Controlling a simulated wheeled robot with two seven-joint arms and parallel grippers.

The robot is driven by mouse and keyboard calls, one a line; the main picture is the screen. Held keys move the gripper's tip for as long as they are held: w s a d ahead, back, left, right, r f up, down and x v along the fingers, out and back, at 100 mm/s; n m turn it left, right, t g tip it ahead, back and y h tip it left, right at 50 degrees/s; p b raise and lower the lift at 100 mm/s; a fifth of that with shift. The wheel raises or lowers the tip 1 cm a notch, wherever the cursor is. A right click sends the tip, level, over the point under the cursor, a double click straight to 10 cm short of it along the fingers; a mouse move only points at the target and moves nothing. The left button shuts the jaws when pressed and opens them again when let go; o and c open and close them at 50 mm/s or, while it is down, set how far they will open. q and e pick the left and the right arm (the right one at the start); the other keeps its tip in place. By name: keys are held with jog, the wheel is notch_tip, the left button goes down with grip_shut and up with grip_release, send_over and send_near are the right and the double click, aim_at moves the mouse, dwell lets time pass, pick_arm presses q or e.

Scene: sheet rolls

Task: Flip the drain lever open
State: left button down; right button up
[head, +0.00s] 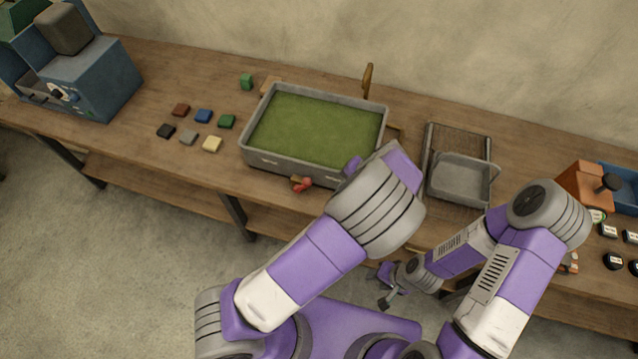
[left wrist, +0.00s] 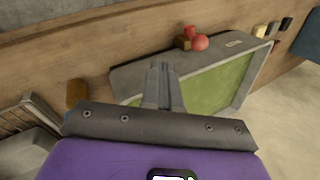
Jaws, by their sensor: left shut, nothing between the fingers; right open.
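A grey vat (head: 262,165) holding flat green contents sits on the bench. The red drain lever (head: 303,185) is low on its front side, beside a small brown fitting. In the left wrist view the red lever (left wrist: 200,42) shows beyond my left gripper (left wrist: 162,66). That gripper is shut and empty, its fingertips apart from the lever and in front of the vat's grey wall. In the head view my left arm hides the vat's front right corner and most of the left gripper. My right gripper (head: 379,288) is open and empty, low before the bench's front edge.
A grey tray (head: 462,180) on a slatted rack stands right of the vat. Several coloured blocks (head: 203,116) lie left of it. A blue machine (head: 92,80) stands far left and an orange block (head: 583,185) right. Bench space in front of the blocks is clear.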

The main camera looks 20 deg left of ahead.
pick_arm(q)
jog(key=shift+f, duration=0.15)
jog(key=w+a+f+p, duration=0.1)
jog(key=a+f, duration=0.7)
jog(key=shift+w, duration=0.35)
jog(key=shift+a, duration=0.1)
